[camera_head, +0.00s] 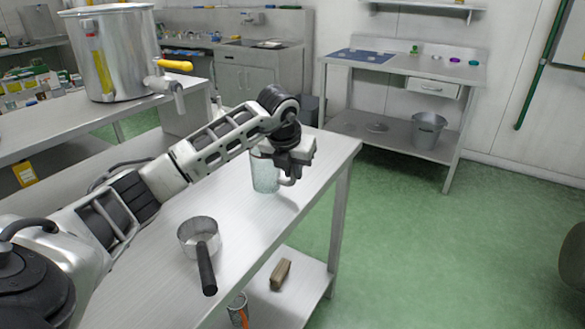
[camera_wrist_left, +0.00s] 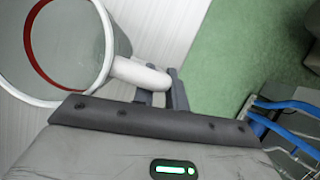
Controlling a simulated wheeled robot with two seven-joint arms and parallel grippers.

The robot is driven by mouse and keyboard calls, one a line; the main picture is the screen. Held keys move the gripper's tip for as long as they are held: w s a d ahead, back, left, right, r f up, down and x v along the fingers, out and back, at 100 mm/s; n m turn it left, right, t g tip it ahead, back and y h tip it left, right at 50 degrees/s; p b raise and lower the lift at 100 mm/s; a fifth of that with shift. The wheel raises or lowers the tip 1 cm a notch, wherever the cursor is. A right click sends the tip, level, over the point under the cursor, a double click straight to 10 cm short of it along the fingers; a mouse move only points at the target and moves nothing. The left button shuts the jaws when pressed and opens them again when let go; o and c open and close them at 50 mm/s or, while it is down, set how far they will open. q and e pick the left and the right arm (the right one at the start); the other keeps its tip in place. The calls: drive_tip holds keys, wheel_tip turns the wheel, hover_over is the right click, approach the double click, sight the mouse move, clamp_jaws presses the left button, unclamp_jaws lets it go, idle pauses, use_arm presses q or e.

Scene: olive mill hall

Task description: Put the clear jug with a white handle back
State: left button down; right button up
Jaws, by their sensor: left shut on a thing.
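The clear jug (camera_head: 264,175) stands upright on the steel table (camera_head: 250,217), near its right edge and far end. In the left wrist view the clear jug (camera_wrist_left: 80,45) shows from above, with a white rim, a red ring and a white handle (camera_wrist_left: 138,73). My left gripper (camera_head: 288,172) is shut on the jug's handle; the fingers also show in the left wrist view (camera_wrist_left: 160,98). My right gripper is not in view.
A pan with a black handle (camera_head: 206,265) stands on the table nearer to me. A wooden block (camera_head: 281,273) lies on the lower shelf. A large steel tank (camera_head: 112,55) stands on the left bench. A workbench (camera_head: 400,66) with a bucket (camera_head: 428,131) below is at the back.

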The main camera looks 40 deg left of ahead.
use_arm(q)
drive_tip(key=c, duration=1.4)
unclamp_jaws()
drive_tip(key=shift+c, duration=0.2)
drive_tip(key=v, duration=1.2)
drive_tip(key=shift+r, duration=0.1)
